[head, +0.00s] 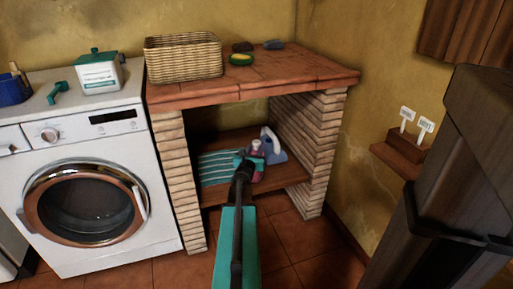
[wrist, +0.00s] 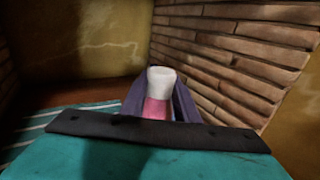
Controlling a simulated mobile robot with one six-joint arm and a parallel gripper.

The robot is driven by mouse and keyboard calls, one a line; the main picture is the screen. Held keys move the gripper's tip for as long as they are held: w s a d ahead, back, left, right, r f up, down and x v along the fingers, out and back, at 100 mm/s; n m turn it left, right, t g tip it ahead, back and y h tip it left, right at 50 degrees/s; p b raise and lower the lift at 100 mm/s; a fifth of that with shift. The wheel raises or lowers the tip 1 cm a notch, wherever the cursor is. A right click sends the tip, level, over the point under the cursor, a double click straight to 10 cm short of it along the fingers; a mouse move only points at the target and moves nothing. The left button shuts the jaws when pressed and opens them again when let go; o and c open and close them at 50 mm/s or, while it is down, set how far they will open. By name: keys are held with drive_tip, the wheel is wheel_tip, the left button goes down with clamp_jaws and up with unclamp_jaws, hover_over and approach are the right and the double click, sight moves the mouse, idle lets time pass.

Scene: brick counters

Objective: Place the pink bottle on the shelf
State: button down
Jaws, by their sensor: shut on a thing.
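The pink bottle (head: 257,152) with a white cap is at the low wooden shelf (head: 284,177) under the brick counter. My gripper (head: 250,161) reaches in from the front and is shut on the bottle. In the wrist view the bottle (wrist: 158,105) looks upright, with its white cap and pink upper part showing above the dark gripper bar. Its base is hidden, so I cannot tell whether it touches the shelf.
A striped teal cloth (head: 217,168) lies on the shelf left of the bottle. A pale blue iron (head: 273,147) stands just behind and to the right. Brick pillars (head: 179,180) bound the opening, and the tiled countertop (head: 255,85) is above.

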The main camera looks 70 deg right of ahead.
drive_tip(key=shift+f+b, duration=0.55)
drive_tip(key=shift+f, duration=0.1)
drive_tip(key=c, duration=1.4)
unclamp_jaws()
drive_tip(key=shift+f, duration=0.25)
drive_tip(key=shift+r, duration=0.25)
drive_tip(key=shift+r, duration=0.2)
drive_tip(key=shift+r+p, duration=0.55)
drive_tip(key=shift+p, duration=0.25)
drive_tip(key=shift+a, duration=0.2)
drive_tip(key=a, duration=0.3)
drive_tip(key=a+p, duration=0.1)
drive_tip(key=a, duration=0.3)
drive_tip(key=s+a+p, duration=0.1)
drive_tip(key=a, duration=0.3)
drive_tip(key=shift+s+a, duration=0.1)
drive_tip(key=shift+a, duration=0.15)
